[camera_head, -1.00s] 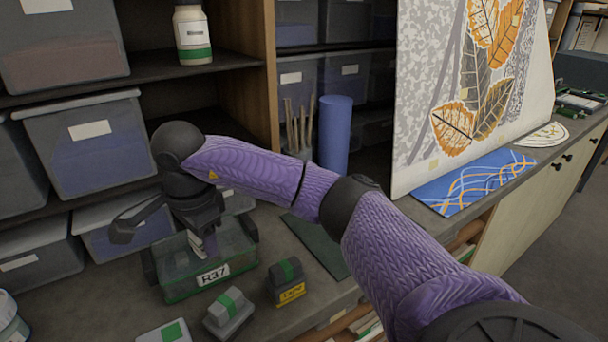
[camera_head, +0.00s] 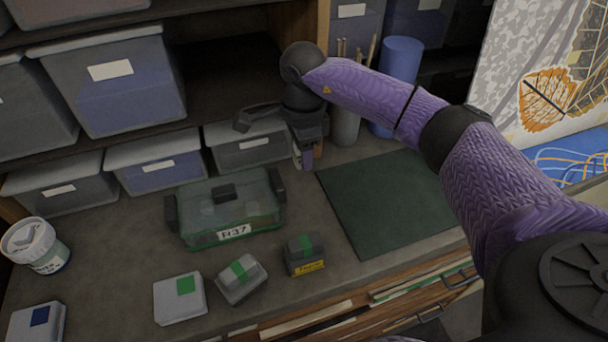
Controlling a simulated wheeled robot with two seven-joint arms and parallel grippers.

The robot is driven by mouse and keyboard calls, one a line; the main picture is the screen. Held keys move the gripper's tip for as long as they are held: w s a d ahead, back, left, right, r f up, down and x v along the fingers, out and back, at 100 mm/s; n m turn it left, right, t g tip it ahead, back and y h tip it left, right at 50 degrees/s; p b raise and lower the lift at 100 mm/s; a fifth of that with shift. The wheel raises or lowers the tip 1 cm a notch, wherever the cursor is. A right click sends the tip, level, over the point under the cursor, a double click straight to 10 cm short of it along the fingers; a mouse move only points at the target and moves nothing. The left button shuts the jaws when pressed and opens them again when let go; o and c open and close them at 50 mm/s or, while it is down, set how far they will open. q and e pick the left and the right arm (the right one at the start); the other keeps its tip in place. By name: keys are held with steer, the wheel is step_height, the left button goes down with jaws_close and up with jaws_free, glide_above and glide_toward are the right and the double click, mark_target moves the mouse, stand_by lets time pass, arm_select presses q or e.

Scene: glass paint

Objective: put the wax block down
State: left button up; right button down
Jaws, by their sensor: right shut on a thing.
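My right gripper (camera_head: 306,160) points down, beyond and to the right of the clear green-tinted box marked R37 (camera_head: 262,219). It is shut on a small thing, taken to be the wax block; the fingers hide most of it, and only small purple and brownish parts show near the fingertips. I cannot tell whether it touches the counter. A dark green mat (camera_head: 390,205) lies flat to the right of the gripper, with its visible middle bare. My left gripper is not in view.
Small grey blocks with green bands (camera_head: 305,256) (camera_head: 240,279) and a white box with a green square (camera_head: 180,299) stand in front. A white tub (camera_head: 37,246) is at the left. Storage bins (camera_head: 153,163) line the back, beside a blue cylinder (camera_head: 401,60). The front counter edge has open drawers.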

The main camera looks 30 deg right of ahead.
mark_target(303, 184)
step_height(303, 184, down, 5)
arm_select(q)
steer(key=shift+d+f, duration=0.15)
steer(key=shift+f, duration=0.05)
arm_select(e)
steer(key=shift+f+b, duration=0.2)
steer(key=shift+b, duration=0.1)
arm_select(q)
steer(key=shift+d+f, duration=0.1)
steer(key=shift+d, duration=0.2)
arm_select(e)
steer(key=shift+c, duration=1.6)
jaws_free()
steer(key=r, duration=0.6)
steer(key=r+p, duration=0.1)
steer(key=r, duration=0.1)
steer(key=shift+s+r, duration=0.3)
steer(key=shift+r, duration=0.65)
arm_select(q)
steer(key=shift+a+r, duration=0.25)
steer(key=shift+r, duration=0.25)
